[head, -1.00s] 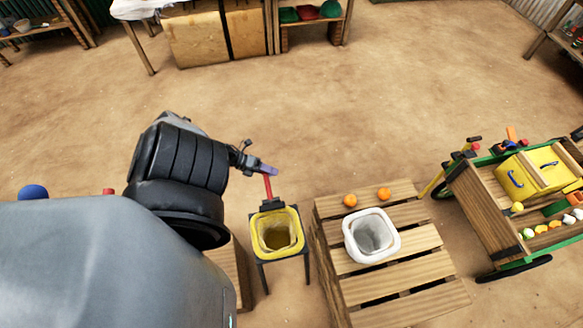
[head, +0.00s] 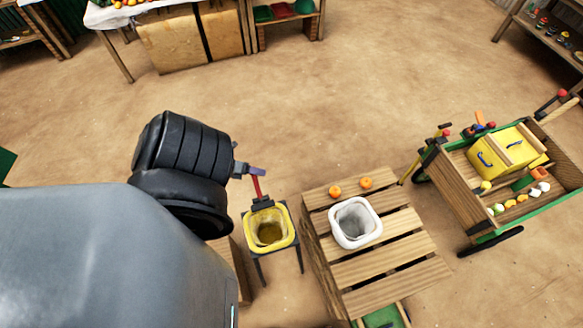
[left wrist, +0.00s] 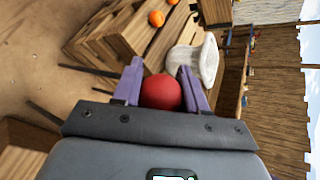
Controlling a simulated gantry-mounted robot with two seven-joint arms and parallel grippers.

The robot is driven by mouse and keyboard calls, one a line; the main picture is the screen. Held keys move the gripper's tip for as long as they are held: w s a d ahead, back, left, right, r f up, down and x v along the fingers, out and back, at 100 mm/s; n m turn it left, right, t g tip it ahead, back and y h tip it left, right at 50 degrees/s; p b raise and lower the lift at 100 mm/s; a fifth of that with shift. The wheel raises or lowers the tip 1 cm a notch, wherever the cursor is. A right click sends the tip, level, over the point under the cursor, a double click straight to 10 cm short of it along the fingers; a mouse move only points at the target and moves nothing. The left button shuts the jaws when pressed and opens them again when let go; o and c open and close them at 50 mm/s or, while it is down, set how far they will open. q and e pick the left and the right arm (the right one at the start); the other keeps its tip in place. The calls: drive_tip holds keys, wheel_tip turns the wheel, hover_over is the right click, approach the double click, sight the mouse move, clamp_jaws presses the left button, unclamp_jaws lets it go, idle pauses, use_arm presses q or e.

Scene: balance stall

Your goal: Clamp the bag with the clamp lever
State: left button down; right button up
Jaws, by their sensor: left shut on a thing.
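A yellow bag (head: 283,238) hangs open-mouthed in a dark four-legged stand (head: 300,257). At its back rim sits a dark clamp piece (head: 262,204), from which the red clamp lever (head: 257,187) rises. My left gripper (head: 256,171), with purple fingers, is at the lever's top end behind the bag. In the left wrist view the fingers are shut around the lever's round red knob (left wrist: 160,92), one on each side. The yellow bag is not visible there. My right gripper is not in view.
A slatted wooden crate (head: 385,270) right of the stand carries a white bag or bucket (head: 375,231) and two oranges (head: 335,191). A green-framed cart (head: 455,205) stands farther right. The sandy ground (head: 330,110) behind is clear.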

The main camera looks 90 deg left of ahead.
use_arm(q)
drive_tip(key=shift+w+r, duration=0.1)
drive_tip(key=c, duration=0.6)
unclamp_jaws()
drive_tip(key=shift+a, duration=0.1)
drive_tip(key=shift+s+r, duration=0.2)
drive_tip(key=shift+s, duration=0.3)
drive_tip(key=v, duration=0.9)
drive_tip(key=shift+s+r, duration=0.25)
drive_tip(key=shift+s, duration=0.05)
